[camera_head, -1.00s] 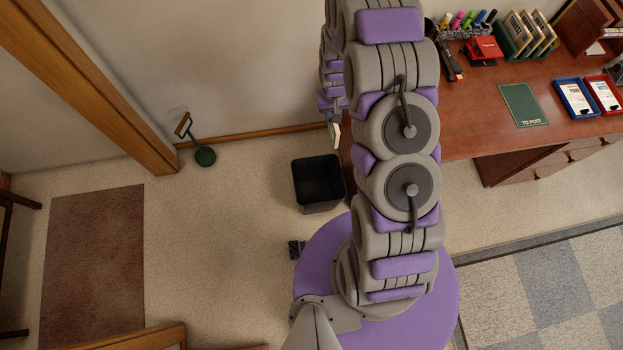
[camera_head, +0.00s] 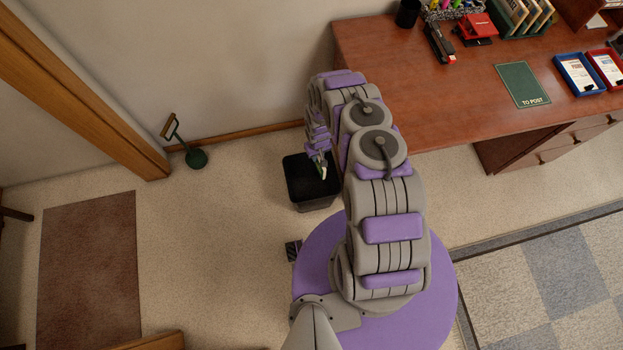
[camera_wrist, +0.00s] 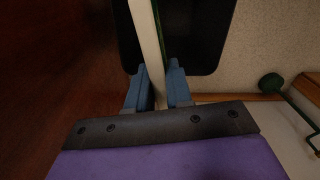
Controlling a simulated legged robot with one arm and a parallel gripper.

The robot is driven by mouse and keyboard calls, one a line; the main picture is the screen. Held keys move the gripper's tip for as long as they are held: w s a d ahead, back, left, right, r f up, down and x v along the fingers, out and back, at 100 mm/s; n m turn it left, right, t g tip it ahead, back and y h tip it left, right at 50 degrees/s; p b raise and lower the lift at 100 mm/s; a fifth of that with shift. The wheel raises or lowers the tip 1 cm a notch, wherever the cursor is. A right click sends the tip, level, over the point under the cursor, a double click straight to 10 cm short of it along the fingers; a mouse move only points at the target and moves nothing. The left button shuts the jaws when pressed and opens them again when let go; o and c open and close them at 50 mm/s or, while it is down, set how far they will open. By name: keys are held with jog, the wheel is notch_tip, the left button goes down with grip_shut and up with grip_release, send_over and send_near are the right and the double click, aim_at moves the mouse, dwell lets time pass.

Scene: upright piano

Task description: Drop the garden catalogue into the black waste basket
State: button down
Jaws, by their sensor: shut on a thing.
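The black waste basket (camera_head: 300,187) stands on the carpet left of the desk, its open top facing up. My gripper (camera_head: 319,158) is over the basket in the head view, pointing down. It is shut on the garden catalogue (camera_head: 322,172), a thin pale and green thing, small in this view. In the wrist view, my gripper's blue fingers (camera_wrist: 158,85) pinch the catalogue (camera_wrist: 147,38), seen edge-on as a pale strip with a green side. The basket's dark opening (camera_wrist: 200,35) lies beyond it. The catalogue's cover and far end are not clear.
The red-brown desk (camera_head: 440,110) is right of the basket and close to my arm. A green-based stand (camera_head: 196,158) is by the wall at left. A brown mat (camera_head: 88,270) lies farther left, with open carpet between.

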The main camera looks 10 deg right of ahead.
aim_at(316, 164)
jog(key=shift+s+d+f, duration=0.15)
jog(key=shift+f, duration=0.3)
jog(key=shift+s+d+f, duration=0.1)
jog(key=shift+d+f, duration=0.05)
jog(key=shift+f, duration=0.25)
jog(key=shift+a+f, duration=0.15)
jog(key=shift+a, duration=0.15)
jog(key=f+b, duration=0.1)
jog(key=f, duration=0.1)
jog(key=f+b, duration=0.1)
jog(key=f, duration=0.2)
jog(key=shift+a+b, duration=0.2)
jog(key=shift+b, duration=0.15)
jog(key=shift+d+f, duration=0.25)
jog(key=shift+a, duration=0.5)
jog(key=c, duration=1.3)
grip_release()
jog(key=shift+a, duration=0.4)
jog(key=shift+o, duration=1.8)
jog(key=shift+d, duration=0.75)
notch_tip(316, 164, up, 17)
jog(key=p, duration=0.5)
jog(key=shift+w+f, duration=0.1)
jog(key=shift+r+p, duration=0.25)
jog(key=shift+p, duration=0.05)
jog(key=shift+d, duration=0.3)
